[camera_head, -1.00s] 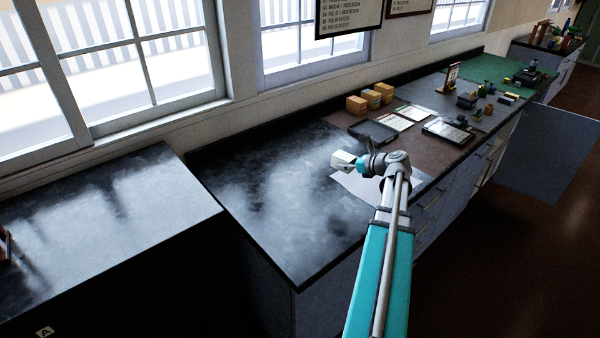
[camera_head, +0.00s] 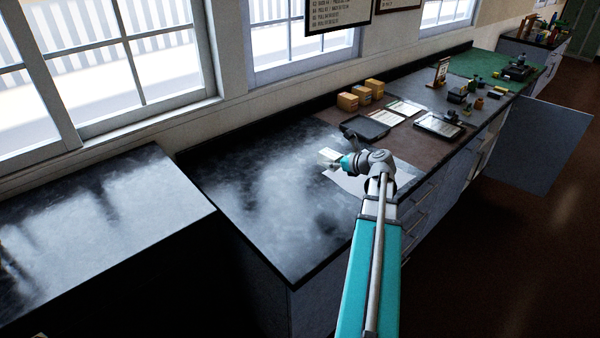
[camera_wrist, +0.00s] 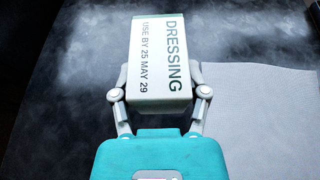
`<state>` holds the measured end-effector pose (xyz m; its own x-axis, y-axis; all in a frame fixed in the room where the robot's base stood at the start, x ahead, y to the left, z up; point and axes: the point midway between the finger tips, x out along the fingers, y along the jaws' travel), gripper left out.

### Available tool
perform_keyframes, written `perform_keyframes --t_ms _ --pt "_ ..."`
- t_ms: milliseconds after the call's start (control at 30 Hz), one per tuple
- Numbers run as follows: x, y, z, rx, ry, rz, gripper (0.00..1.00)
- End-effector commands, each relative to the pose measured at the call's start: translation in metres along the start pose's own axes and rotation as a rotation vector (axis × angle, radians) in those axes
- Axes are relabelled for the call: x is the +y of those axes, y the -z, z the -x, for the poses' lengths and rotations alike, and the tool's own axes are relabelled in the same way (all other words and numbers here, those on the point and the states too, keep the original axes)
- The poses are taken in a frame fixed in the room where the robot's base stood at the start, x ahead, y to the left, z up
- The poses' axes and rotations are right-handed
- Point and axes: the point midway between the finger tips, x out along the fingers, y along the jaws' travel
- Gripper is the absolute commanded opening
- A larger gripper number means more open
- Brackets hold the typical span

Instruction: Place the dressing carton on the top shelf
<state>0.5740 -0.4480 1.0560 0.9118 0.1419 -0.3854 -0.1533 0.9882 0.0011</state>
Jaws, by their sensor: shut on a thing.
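The dressing carton (camera_wrist: 160,55) is white with a green edge and is printed "DRESSING" and "USE BY 25 MAY 29". In the wrist view my gripper (camera_wrist: 160,92) is shut on it, one finger on each side. In the head view the carton (camera_head: 330,155) is small and pale at the tip of my gripper (camera_head: 341,160), over the dark counter (camera_head: 255,205). I cannot tell the exact gap between carton and counter. No top shelf can be made out in these views.
A pale sheet (camera_head: 350,182) lies on the counter below my wrist, also in the wrist view (camera_wrist: 262,110). Behind it are a dark tray (camera_head: 366,127), several yellow boxes (camera_head: 348,102) and a tablet-like panel (camera_head: 439,125). A cabinet door (camera_head: 540,145) stands open at right. The near left counter (camera_head: 90,220) is mostly clear.

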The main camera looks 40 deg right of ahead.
Motion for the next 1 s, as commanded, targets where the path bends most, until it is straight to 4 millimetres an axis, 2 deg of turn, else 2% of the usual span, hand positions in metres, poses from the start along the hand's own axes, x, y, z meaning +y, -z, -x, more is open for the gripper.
perform_keyframes --t_ms 100,333,767,1000 --pt "0.010 -0.001 0.001 -0.001 0.029 -0.012 0.19" --pt "0.017 -0.002 0.000 -0.003 0.065 -0.027 0.19" --pt "0.017 -0.002 -0.001 -0.004 0.071 -0.029 0.19" --pt "0.011 0.000 -0.019 -0.003 0.069 -0.028 0.19"
